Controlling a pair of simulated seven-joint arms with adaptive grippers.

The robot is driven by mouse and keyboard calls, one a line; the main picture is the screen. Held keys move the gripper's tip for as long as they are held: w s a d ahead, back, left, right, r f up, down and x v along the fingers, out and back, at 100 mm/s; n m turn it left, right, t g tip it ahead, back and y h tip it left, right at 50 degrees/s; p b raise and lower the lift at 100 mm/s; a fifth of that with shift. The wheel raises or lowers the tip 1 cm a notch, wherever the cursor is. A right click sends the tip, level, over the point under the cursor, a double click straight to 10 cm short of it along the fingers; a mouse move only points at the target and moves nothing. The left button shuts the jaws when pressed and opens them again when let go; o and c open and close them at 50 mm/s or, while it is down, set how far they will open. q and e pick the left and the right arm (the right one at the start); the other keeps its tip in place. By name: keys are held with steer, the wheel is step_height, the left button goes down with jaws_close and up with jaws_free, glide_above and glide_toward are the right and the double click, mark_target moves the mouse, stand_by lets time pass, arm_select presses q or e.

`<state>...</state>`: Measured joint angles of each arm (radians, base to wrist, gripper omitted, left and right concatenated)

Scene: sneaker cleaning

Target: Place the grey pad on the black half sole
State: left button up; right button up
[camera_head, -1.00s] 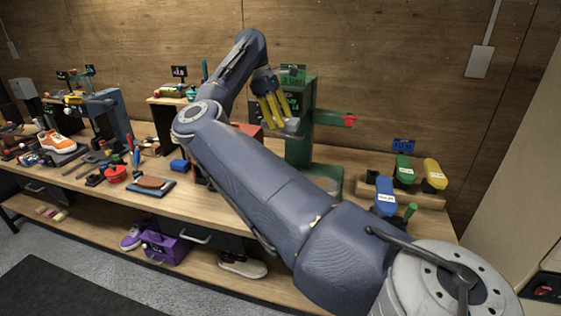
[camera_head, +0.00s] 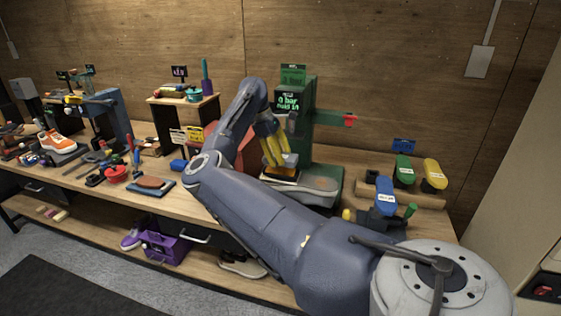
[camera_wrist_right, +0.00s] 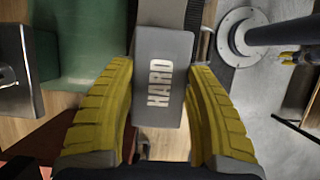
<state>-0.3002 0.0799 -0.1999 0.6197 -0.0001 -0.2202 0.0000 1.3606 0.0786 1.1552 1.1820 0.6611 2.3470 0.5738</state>
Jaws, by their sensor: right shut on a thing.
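My right gripper (camera_head: 279,163) has yellow fingers and is shut on the grey pad (camera_head: 290,159), low over the base of a green press. In the right wrist view the grey pad (camera_wrist_right: 160,78) is a flat block marked HARD, between the two yellow fingers (camera_wrist_right: 155,115). In the head view a dark, pale-edged piece (camera_head: 281,177) shows just below the pad; I cannot tell whether it is the black half sole or whether the pad touches it.
The green press (camera_head: 300,125) stands right behind the gripper, with a lit display and a red-tipped arm (camera_head: 350,120). Blue, green and yellow pieces (camera_head: 404,170) stand on a rack at the right.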

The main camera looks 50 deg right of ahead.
steer(key=shift+f, duration=1.55)
steer(key=shift+f, duration=0.15)
steer(key=o, duration=1.2)
steer(key=v, duration=1.2)
